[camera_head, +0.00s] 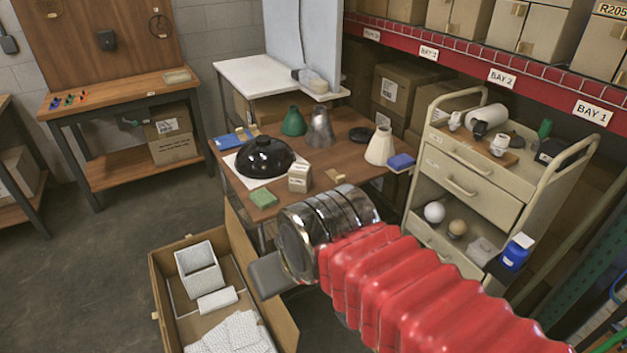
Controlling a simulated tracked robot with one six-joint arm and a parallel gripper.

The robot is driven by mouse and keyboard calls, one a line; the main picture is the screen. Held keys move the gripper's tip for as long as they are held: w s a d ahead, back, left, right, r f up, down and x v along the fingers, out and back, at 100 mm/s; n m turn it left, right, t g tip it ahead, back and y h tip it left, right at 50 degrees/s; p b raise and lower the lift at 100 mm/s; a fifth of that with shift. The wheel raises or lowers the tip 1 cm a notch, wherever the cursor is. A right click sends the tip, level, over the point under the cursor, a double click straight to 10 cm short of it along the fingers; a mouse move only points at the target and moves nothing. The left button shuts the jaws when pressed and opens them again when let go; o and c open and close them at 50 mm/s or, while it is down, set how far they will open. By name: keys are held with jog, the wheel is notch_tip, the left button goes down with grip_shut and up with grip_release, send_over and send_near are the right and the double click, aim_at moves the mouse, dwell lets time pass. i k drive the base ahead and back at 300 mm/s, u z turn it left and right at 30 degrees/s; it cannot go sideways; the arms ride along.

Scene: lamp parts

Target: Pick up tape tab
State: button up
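A small tan piece (335,175) lies flat near the front edge of the brown wooden table (235,185); it may be the tape tab, but it is too small to be sure. It is right of a small cream box (299,177). My arm, with a red ribbed sleeve and a shiny metal wrist, reaches in from the lower right. At its end one grey finger of my gripper (268,276) shows, in front of and below the table in the picture. The rest of the gripper is hidden behind the wrist, so its opening and any held thing cannot be seen.
The table also holds a black dome shade (264,156), a green shade (293,122), a cream shade (380,146) and a green sponge-like block (263,198). An open cardboard box (160,290) stands on the floor. A beige drawer cart (465,165) stands right.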

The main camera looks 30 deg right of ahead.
aim_at(334, 175)
jog(key=u, duration=1.55)
jog(key=k, duration=0.75)
jog(key=z, duration=2.1)
